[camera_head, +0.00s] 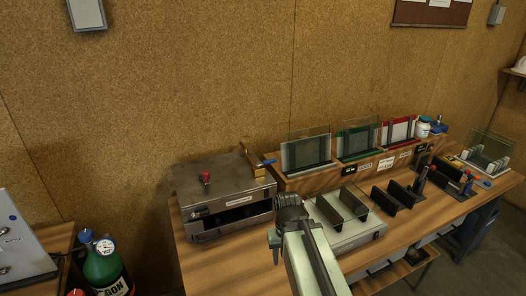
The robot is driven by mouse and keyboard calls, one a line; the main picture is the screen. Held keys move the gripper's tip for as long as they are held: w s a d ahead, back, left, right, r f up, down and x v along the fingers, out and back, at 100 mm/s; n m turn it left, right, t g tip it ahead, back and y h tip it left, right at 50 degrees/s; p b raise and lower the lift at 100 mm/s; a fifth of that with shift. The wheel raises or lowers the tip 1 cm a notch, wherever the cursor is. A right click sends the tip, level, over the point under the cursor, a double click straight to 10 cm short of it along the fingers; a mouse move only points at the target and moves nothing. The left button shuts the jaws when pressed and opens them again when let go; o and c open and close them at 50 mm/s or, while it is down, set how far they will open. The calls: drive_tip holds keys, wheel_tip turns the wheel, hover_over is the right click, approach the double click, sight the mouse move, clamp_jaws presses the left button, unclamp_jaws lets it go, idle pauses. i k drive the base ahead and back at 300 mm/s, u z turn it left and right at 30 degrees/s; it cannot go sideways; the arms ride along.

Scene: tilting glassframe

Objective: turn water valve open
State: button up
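A small brass-coloured fitting with a blue lever (266,162), which looks like the water valve, stands at the back right corner of a grey metal box (222,182) on the bench. The lever points to the right. My gripper (279,240) is over the bench, to the right of the box's front and nearer to me than the valve. It appears apart from the valve. The finger tips are dark and small, so I cannot tell whether they are open or shut.
Upright glass frames stand in a wooden rack (345,178) right of the valve. A red knob (204,178) sits on the box. Black holders on a light base (352,238) lie right of my gripper. A green argon cylinder (103,266) stands at left.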

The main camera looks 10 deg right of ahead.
sight(267, 162)
drive_tip(key=i, duration=0.55)
drive_tip(key=u, duration=1.75)
drive_tip(key=k, duration=1)
drive_tip(key=u, duration=0.35)
drive_tip(key=i, duration=1)
drive_tip(key=u, duration=0.05)
